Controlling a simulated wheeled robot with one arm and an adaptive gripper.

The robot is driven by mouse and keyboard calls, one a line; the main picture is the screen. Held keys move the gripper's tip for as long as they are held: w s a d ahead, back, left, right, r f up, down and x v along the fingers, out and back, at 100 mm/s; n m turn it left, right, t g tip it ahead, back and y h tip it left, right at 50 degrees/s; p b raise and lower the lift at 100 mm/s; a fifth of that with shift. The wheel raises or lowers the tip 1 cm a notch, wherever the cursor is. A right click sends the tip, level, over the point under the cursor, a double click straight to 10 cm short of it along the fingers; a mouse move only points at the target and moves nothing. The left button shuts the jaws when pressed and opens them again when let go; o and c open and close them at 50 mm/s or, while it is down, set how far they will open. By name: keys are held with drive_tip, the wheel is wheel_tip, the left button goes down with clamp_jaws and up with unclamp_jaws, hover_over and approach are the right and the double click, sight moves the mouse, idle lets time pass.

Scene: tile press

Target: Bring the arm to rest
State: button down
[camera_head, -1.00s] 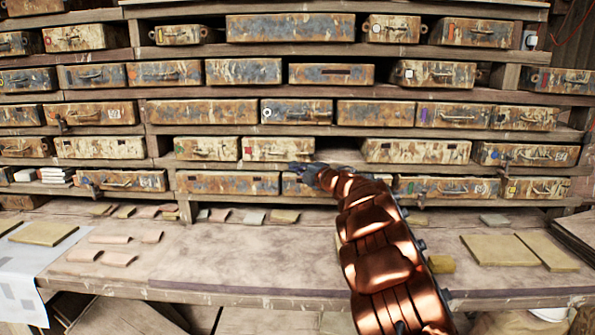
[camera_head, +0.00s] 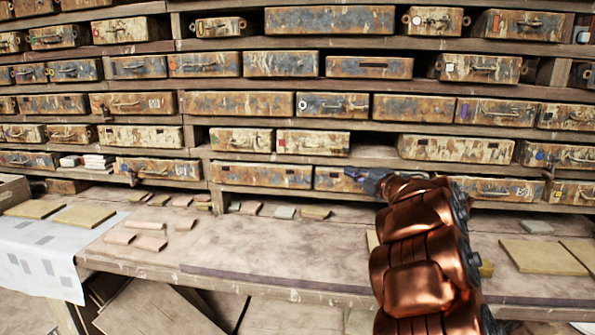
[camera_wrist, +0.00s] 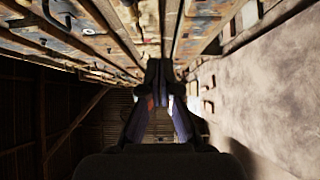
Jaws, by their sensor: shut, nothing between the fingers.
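My copper-coloured arm reaches up from the bottom right in the head view. My gripper (camera_head: 362,176) is at its end, pointing left, in front of the lower drawer row and above the back of the workbench (camera_head: 270,262). In the wrist view my gripper (camera_wrist: 158,75) shows dark fingers that come together at the tips, with nothing between them. The wrist view looks along the drawer wall (camera_wrist: 75,38), with the bench surface (camera_wrist: 275,100) at the right.
Rusty metal drawers (camera_head: 237,105) fill the shelves behind the bench. Small tiles (camera_head: 149,243) lie at the bench's left, and larger flat tiles (camera_head: 542,257) at the right. A white sheet (camera_head: 40,258) hangs over the left edge. The bench middle is mostly clear.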

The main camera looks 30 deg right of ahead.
wheel_tip(320, 180, up, 6)
drive_tip(key=d+r+m+h+p, duration=0.1)
drive_tip(key=d+m+h, duration=0.1)
drive_tip(key=m+h, duration=0.45)
drive_tip(key=s+a+m+g+h+p, duration=0.1)
drive_tip(key=s+m+g+h+p, duration=0.1)
drive_tip(key=s+m+g+h, duration=0.4)
drive_tip(key=s+a+f+m+g+y+p, duration=0.1)
drive_tip(key=s+a+f+m+g+y, duration=0.25)
drive_tip(key=s+a+f, duration=0.6)
drive_tip(key=s+a+f+m+g+y+p, duration=0.1)
drive_tip(key=s+a+f+m+g+y, duration=0.1)
drive_tip(key=s+a+f+m+g, duration=0.7)
drive_tip(key=s+a+f+n+y, duration=0.1)
drive_tip(key=s+a+n+y, duration=0.1)
drive_tip(key=s+a, duration=0.6)
drive_tip(key=s+a+f+n+g+y+p, duration=0.1)
drive_tip(key=s+a+n+y, duration=0.1)
drive_tip(key=s+a, duration=0.7)
drive_tip(key=s+n, duration=0.1)
drive_tip(key=s, duration=0.3)
drive_tip(key=shift+s+f, duration=0.2)
drive_tip(key=shift+f, duration=0.15)
